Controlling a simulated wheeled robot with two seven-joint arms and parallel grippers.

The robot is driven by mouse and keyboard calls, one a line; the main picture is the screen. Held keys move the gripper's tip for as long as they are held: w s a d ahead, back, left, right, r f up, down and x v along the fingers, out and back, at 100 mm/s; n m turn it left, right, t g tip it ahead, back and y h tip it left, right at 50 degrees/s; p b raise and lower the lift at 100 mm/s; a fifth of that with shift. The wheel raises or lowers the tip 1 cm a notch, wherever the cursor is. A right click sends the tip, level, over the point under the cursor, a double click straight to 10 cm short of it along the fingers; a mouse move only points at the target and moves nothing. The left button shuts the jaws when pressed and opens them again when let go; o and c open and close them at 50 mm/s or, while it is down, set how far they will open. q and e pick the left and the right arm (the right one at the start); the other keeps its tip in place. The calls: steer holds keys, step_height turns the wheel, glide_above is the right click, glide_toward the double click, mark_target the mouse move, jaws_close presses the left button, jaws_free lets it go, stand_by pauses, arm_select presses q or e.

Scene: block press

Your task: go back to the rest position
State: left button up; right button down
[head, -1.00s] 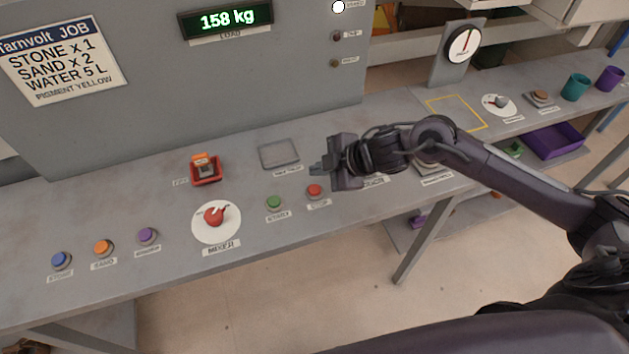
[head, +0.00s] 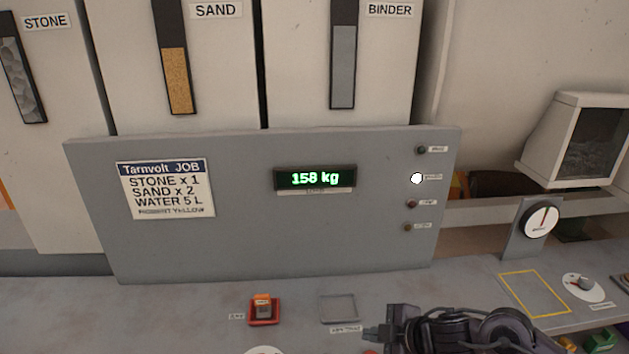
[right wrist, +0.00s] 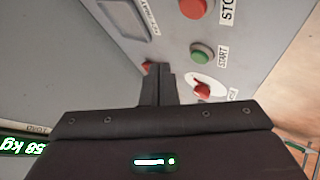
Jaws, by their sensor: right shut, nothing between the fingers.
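My right gripper (head: 372,333) is at the bottom of the head view, just right of the empty square tray (head: 338,308) on the bench. In the right wrist view its two fingers (right wrist: 158,82) are together with nothing between them. That view also shows the green START button (right wrist: 203,52), a red button (right wrist: 193,8) and the red mixer knob (right wrist: 203,90) beyond the fingers. The forearm runs off the bottom edge of the head view. My left gripper is in no view.
The grey panel (head: 240,245) stands behind the bench, with a display (head: 315,178) reading 158 kg, a job sign (head: 166,189) and one white lit lamp (head: 416,178). A red-based switch (head: 263,310) and a dial (head: 541,220) stand on the bench.

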steer(key=s+a+r+m+t+h, duration=0.1)
steer(key=s+a+m+t+h, duration=0.1)
steer(key=s+a+m, duration=0.3)
steer(key=s+d+f+m+g+h, duration=0.2)
steer(key=s+d+m+g, duration=0.1)
steer(key=s+d+m, duration=0.3)
steer(key=s+d+f+m+g+h, duration=0.2)
steer(key=s+d+m+g, duration=0.15)
steer(key=s, duration=0.45)
step_height(320, 180, down, 28)
steer(key=s, duration=0.2)
steer(key=s+d+f+g, duration=0.1)
steer(key=s+d+f, duration=0.1)
steer(key=s+f, duration=0.8)
steer(key=s+d+f, duration=0.2)
steer(key=s+f, duration=0.8)
steer(key=shift+g, duration=0.35)
